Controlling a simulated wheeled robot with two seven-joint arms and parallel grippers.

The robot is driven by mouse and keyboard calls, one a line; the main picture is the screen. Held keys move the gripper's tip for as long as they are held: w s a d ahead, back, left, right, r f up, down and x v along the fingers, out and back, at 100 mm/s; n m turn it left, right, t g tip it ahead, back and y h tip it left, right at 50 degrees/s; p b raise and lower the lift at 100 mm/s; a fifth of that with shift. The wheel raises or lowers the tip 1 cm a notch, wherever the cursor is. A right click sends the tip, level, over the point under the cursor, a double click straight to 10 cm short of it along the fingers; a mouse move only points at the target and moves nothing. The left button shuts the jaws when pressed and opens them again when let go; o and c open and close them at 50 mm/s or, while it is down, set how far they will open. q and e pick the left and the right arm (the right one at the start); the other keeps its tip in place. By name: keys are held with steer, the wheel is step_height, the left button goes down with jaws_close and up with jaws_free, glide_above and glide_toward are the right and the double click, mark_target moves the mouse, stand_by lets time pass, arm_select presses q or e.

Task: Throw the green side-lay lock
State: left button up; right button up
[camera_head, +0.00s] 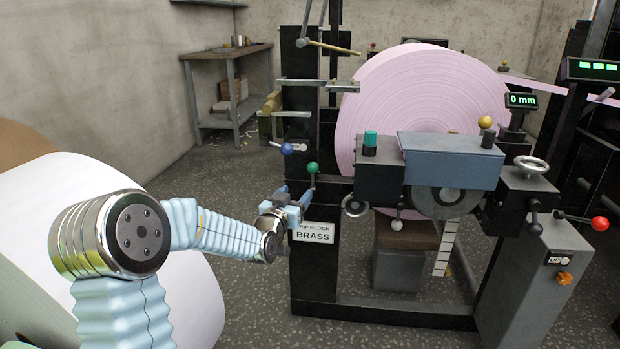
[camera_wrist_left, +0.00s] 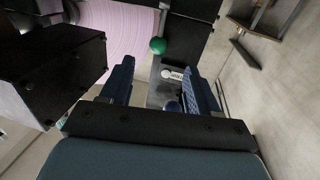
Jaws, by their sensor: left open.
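The green side-lay lock is a lever with a green ball knob (camera_head: 312,168), upright on the dark machine frame left of the large pink roll (camera_head: 410,95). The knob also shows in the left wrist view (camera_wrist_left: 158,46), beyond the fingertips and roughly between their lines. My left gripper (camera_head: 294,198) is open and empty, just below and left of the green knob, in front of the frame. Its two blue fingers show apart in the left wrist view (camera_wrist_left: 160,72). The knob looks clear of the fingers. My right gripper is not in view.
A blue ball knob (camera_head: 287,149) stands close by, up and left of the green one. A BRASS label (camera_head: 315,233) is under my gripper. A blue-grey housing (camera_head: 450,160) and a green-capped post (camera_head: 370,143) lie to the right. A white roll (camera_head: 190,270) is at left.

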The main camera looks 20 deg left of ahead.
mark_target(312, 174)
arm_select(q)
steer(key=w, duration=0.4)
steer(key=w+p, duration=0.1)
steer(key=w, duration=0.2)
steer(key=w+a, duration=0.1)
steer(key=w, duration=0.3)
steer(key=shift+w+f+p, duration=0.1)
steer(key=shift+w+p, duration=0.2)
steer(key=shift+w, duration=0.05)
jaws_close()
